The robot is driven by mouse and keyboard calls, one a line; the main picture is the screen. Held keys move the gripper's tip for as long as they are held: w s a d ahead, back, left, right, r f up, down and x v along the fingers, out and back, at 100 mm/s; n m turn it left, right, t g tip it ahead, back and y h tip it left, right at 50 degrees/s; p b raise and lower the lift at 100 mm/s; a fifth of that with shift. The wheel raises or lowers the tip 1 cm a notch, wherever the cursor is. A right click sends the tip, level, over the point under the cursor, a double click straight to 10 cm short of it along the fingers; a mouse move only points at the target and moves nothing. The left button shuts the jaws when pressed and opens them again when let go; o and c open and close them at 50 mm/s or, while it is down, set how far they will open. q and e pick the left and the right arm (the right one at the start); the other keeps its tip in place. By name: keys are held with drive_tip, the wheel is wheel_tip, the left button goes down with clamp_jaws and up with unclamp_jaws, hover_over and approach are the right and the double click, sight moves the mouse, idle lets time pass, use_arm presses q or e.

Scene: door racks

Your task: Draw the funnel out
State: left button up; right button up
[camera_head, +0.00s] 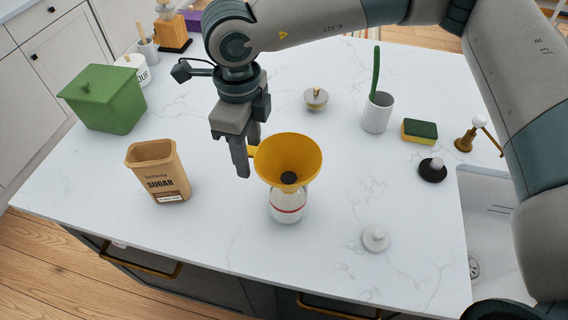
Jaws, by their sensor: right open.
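The yellow funnel (288,157) sits in the mouth of a clear bottle (287,208) with a red band, near the middle of the counter. Its wide cone faces up and its spout is hidden inside the bottle. A small yellow tab sticks out from the funnel's left rim. My right gripper (248,158) points down just left of the funnel, its fingers apart beside that tab. I cannot tell whether the fingers touch the tab. My left gripper is not in view.
A sugar bag (158,172) and green box (104,98) stand left. A white cup (377,112), sponge (419,131), black-based knob (432,169) and sink (488,215) are right. A white knob (375,238) lies near the front edge (330,292). A lidded pot (315,98) stands behind.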

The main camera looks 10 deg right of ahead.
clamp_jaws()
drive_tip(key=shift+r, duration=0.2)
drive_tip(key=shift+r, duration=3.1)
